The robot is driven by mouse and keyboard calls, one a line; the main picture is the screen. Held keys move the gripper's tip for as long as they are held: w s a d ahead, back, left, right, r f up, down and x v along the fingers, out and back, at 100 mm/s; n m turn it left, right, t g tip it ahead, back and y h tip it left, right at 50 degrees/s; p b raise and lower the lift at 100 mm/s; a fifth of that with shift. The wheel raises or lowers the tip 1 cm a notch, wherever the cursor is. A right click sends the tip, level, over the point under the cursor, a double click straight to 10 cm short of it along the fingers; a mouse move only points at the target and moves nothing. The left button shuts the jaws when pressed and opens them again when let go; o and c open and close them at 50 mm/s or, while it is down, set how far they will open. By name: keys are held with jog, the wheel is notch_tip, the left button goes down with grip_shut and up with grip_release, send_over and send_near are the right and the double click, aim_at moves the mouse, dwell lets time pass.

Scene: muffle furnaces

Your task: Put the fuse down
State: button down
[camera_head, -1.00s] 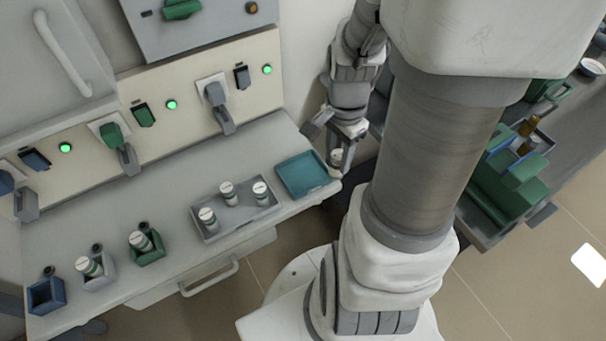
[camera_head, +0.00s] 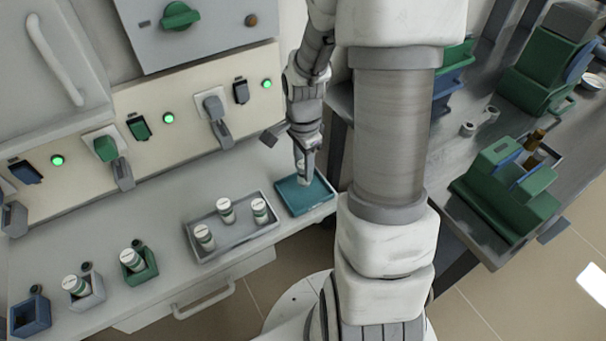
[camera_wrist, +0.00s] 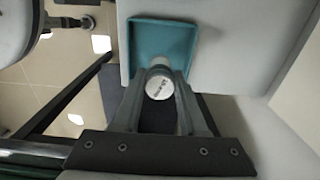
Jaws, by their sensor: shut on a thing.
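My gripper (camera_head: 304,176) is shut on a white fuse (camera_head: 302,172) and points down over the teal tray (camera_head: 321,206) at the right end of the bench. In the wrist view the fuse's round end (camera_wrist: 159,84) shows between my two fingers (camera_wrist: 160,92), at the near edge of the teal tray (camera_wrist: 136,45). The tray's visible floor is empty. Whether the fuse touches the tray is hard to tell.
A grey tray (camera_head: 233,243) with three white fuses stands just left of the teal tray. Green (camera_head: 148,270), white (camera_head: 95,300) and blue (camera_head: 31,320) holders line the bench's left part. A panel with plugs and switches (camera_head: 70,160) rises behind.

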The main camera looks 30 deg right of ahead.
jog(key=shift+f+b, duration=0.4)
jog(key=shift+f, duration=1.3)
jog(key=shift+f, duration=0.2)
jog(key=shift+c, duration=2.2)
grip_release()
jog(key=shift+r, duration=0.1)
notch_tip(320, 180, up, 12)
jog(key=p, duration=0.3)
jog(key=shift+r, duration=0.15)
